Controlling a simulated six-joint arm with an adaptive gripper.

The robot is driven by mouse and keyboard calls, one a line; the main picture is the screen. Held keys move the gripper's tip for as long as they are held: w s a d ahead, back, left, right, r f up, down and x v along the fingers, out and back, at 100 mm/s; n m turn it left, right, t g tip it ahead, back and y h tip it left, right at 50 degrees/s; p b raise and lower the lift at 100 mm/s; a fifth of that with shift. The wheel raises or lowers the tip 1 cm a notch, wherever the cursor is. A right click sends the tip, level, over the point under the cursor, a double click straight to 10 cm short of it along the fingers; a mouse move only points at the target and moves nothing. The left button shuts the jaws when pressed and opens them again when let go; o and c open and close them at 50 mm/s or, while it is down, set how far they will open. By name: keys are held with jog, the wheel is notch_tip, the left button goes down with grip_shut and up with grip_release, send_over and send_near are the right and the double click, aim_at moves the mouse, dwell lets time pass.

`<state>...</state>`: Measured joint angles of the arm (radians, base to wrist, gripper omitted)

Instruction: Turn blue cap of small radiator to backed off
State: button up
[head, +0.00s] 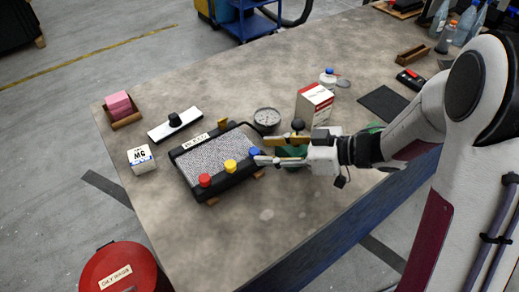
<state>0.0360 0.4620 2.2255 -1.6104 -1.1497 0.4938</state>
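The small radiator (213,157) lies on the grey workbench, with a black frame and a speckled grey core. Along its front edge stand a red cap (205,180), a yellow cap (230,166) and the blue cap (254,152). The blue cap is at the right end, nearest my gripper. My gripper (262,150) comes in from the right, its two fingers spread apart, one farther back and one nearer the front. The fingertips are right beside the blue cap. I cannot tell whether they touch it. Any mark showing the cap's setting is too small to read.
A round gauge (266,118) and a red-and-white box (315,103) stand behind my gripper. A white plate with a black knob (175,122), a white carton (141,159) and a pink block in a tray (120,106) are left. The bench (260,230) is clear in front.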

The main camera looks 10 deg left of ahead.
aim_at(256, 151)
jog(key=shift+x, duration=1.6)
jog(key=shift+c, duration=0.3)
grip_shut()
